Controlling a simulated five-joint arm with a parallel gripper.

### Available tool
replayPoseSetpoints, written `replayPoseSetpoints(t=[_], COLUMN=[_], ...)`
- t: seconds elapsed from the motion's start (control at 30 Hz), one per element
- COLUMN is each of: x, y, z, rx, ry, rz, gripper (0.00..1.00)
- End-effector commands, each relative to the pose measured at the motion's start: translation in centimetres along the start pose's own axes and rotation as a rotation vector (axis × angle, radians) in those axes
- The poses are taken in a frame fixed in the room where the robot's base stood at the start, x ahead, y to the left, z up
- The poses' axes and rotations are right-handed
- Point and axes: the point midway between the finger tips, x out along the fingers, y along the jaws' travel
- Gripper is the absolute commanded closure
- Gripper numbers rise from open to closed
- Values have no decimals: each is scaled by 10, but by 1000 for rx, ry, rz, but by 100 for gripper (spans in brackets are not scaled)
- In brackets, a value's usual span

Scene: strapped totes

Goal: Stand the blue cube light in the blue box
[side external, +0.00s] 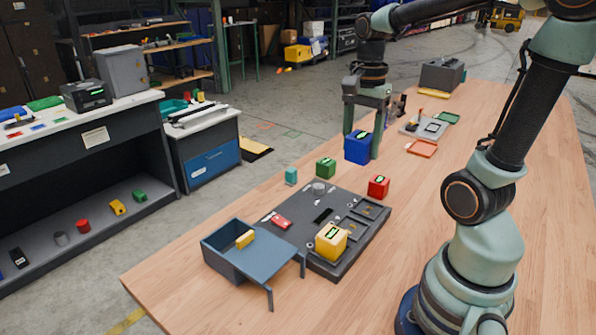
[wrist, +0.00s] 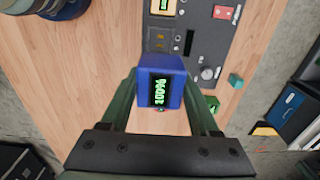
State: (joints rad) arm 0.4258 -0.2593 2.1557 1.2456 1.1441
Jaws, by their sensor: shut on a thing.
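The blue cube light (side external: 357,148) is between the fingers of my gripper (side external: 368,140), with a lit green display on its top. In the wrist view the blue cube light (wrist: 173,70) sits between both fingers of my gripper (wrist: 162,100), display facing the camera. My gripper is shut on it, over the far-left side of the wooden table; I cannot tell whether its base touches the table. The blue-grey box (side external: 222,262) stands at the table's near-left corner, well apart from the cube.
A dark panel board (side external: 290,215) lies beside the box, with a yellow cube light (side external: 331,242) on it.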

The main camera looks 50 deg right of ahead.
Motion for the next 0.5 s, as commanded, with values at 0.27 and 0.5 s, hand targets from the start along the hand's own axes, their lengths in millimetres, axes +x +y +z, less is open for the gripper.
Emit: replayPoseSetpoints(t=[0.27, 0.5], x=[1, 22], y=[-17, -45], z=[20, 63], rx=[-287, -872], ry=[-1, -1], rz=[2, 2], gripper=[100, 100])
